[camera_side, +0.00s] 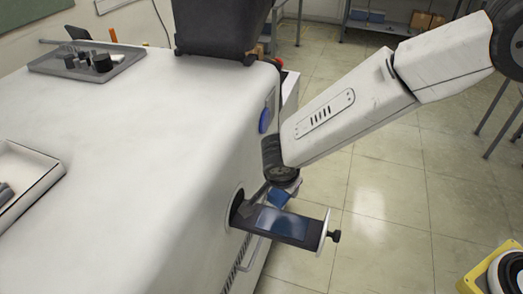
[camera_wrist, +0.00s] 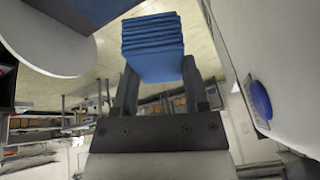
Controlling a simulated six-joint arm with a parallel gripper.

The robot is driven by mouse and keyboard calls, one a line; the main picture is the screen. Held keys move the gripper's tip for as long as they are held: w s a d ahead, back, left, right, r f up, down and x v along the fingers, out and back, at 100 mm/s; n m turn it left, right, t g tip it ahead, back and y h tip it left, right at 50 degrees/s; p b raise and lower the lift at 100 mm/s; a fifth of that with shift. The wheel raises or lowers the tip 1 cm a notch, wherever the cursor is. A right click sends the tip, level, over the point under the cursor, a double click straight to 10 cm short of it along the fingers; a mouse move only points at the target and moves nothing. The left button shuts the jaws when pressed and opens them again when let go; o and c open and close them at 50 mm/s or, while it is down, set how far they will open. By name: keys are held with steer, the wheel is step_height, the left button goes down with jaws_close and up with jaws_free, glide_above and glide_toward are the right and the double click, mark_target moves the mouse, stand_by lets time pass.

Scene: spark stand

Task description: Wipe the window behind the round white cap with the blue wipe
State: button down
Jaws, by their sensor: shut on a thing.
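The blue wipe (camera_wrist: 152,48) is a folded, ribbed pad between the two fingers of my gripper (camera_wrist: 157,78), which is shut on it. In the side view my gripper (camera_side: 284,183) points down, and a bit of the wipe (camera_side: 278,198) shows below it, close to the machine end of the window (camera_side: 284,222). I cannot tell whether the wipe touches the glass. The window is a bluish pane in a dark slide-out holder. The round white cap (camera_side: 323,231) stands upright at the holder's outer end, with a black knob; it also shows at upper left in the wrist view (camera_wrist: 45,42).
The holder sticks out of a round opening in the white machine (camera_side: 175,150). A blue oval button (camera_side: 264,119) is on the machine wall. A grey tray (camera_side: 88,64) with dark parts and a white box (camera_side: 28,180) sit on top. Open floor lies right of the holder.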

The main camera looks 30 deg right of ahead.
steer(key=shift+r, duration=0.85)
